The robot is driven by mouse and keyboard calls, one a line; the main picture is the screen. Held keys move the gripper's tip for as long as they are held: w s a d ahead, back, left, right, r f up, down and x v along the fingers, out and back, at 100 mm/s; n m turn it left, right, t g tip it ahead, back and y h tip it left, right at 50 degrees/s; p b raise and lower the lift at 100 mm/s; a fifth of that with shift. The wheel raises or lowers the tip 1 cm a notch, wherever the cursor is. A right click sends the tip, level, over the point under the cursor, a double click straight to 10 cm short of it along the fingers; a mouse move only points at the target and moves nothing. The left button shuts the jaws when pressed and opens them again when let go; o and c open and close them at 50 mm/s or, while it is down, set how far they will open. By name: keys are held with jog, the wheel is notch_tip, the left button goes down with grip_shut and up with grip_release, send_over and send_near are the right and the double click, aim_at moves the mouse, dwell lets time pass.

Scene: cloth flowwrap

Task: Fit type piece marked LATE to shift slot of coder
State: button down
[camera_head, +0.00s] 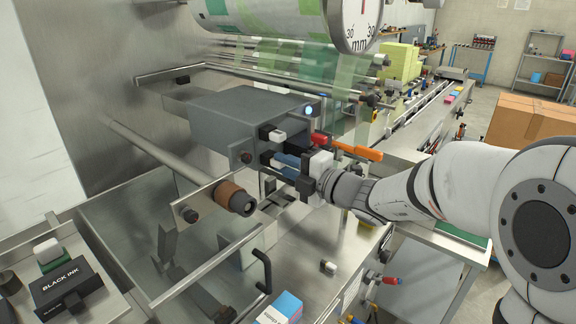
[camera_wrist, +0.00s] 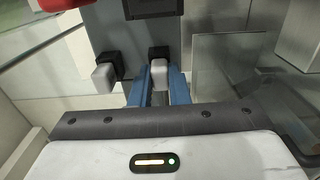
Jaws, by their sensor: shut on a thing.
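The coder (camera_head: 235,112) is a dark grey box on the steel machine, with a lit blue button near its front corner. My gripper (camera_head: 285,161) is at its front face, its blue fingers pointing into it. In the wrist view, my gripper (camera_wrist: 158,88) is shut on a small pale type piece (camera_wrist: 158,74) with a black block directly behind it. I cannot tell whether the piece touches or sits in the slot. A second pale piece with a black block (camera_wrist: 105,74) stands to its left, apart from the fingers. No LATE marking or slot label is readable.
A red handle (camera_head: 320,139) and an orange handle (camera_head: 360,152) project close beside my gripper. A brown-ended roller (camera_head: 236,199) lies lower left. A small pale block (camera_head: 328,267) sits on the front ledge. A BLACK INK box (camera_head: 70,287) is at lower left.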

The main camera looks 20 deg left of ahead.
dwell(0.7)
jog(key=c, duration=1.3)
grip_release()
jog(key=s+d+f+n+g+h+b, duration=0.25)
jog(key=s+d+f+n+h, duration=0.2)
jog(key=s+d+n, duration=0.5)
jog(key=s+d+f+n+g+h+b, duration=0.25)
jog(key=s+d+f+n, duration=0.4)
jog(key=n, duration=0.55)
jog(key=s+d+f+n+h, duration=0.2)
jog(key=s+d+n+h, duration=0.1)
jog(key=d+n, duration=0.5)
jog(key=s+d+f+n+t+h, duration=0.1)
jog(key=s+d+f+n+h, duration=0.1)
jog(key=d+n+h, duration=0.4)
jog(key=d+f+n, duration=0.1)
jog(key=d+n, duration=0.1)
jog(key=n, duration=0.3)
jog(key=shift+s+d+f+h+b, duration=0.15)
jog(key=shift+s+d+h+b, duration=0.15)
jog(key=shift+s+d, duration=0.1)
